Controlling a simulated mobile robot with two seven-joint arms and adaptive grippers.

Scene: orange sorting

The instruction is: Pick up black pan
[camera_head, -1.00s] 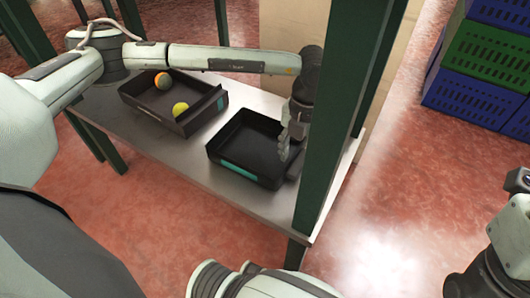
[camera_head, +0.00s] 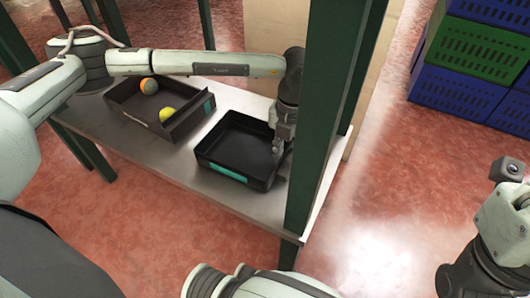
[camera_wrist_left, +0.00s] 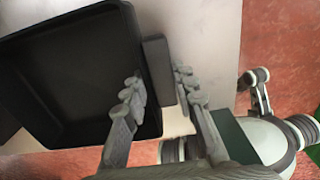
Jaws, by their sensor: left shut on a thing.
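The black pan (camera_head: 213,150) is a square, empty tray with a teal strip on its front wall. It sits on the grey table near the right end, beside a green post. In the left wrist view the pan (camera_wrist_left: 65,75) fills the left side, with a dark block-like grip (camera_wrist_left: 157,70) on its edge. My left gripper (camera_head: 279,146) comes down at the pan's right side. In the wrist view its fingers (camera_wrist_left: 160,95) lie on either side of that grip, and it is shut on it. My right arm shows at the lower right; its fingers are not visible.
A green post (camera_head: 325,110) stands close to the right. Blue and green crates (camera_head: 465,60) are stacked at the upper right.

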